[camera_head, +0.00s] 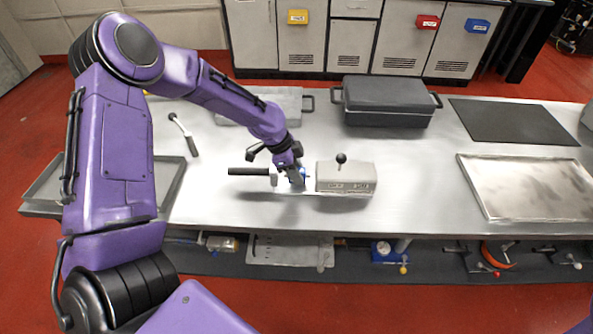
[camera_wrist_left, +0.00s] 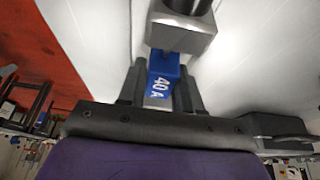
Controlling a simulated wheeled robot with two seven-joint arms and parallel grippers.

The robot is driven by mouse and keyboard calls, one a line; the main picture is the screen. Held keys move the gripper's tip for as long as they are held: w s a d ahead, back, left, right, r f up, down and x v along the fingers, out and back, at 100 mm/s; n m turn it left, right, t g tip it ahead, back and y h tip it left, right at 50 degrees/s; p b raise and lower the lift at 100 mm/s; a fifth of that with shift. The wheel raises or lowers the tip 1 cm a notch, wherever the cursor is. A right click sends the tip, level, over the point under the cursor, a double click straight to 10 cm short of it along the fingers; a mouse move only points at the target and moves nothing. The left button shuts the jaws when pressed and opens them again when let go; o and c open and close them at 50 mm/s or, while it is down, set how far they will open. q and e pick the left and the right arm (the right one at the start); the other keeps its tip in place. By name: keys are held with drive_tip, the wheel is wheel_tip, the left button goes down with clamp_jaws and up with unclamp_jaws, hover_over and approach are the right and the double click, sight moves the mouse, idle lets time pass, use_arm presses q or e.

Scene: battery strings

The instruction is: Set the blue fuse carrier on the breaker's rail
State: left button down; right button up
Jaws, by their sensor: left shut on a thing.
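The blue fuse carrier (camera_wrist_left: 160,84), marked "40 A", is between the two dark fingers of my left gripper (camera_wrist_left: 160,92) in the left wrist view. In the head view my left gripper (camera_head: 297,181) is low over the bench, shut on the carrier, and only a little blue (camera_head: 306,174) shows beside it. The breaker (camera_head: 346,178) is a grey box with a black ball lever, just right of the gripper. A pale rail strip (camera_head: 308,193) runs along its foot. Contact between carrier and rail is hidden. My right gripper is out of view.
A black handle (camera_head: 247,171) with a small grey block lies just left of the gripper. A dark lidded case (camera_head: 388,100) and a grey case stand behind. A metal tray (camera_head: 525,187) and a black mat (camera_head: 512,122) are right. The bench between breaker and tray is clear.

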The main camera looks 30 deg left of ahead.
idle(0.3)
use_arm(q)
drive_tip(key=shift+f+b, duration=0.3)
drive_tip(key=shift+f, duration=0.4)
drive_tip(key=c, duration=0.7)
unclamp_jaws()
drive_tip(key=shift+r, duration=0.15)
drive_tip(key=v, duration=1)
drive_tip(key=shift+s+a+r, duration=0.1)
drive_tip(key=shift+s+a, duration=0.05)
drive_tip(key=shift+r, duration=0.15)
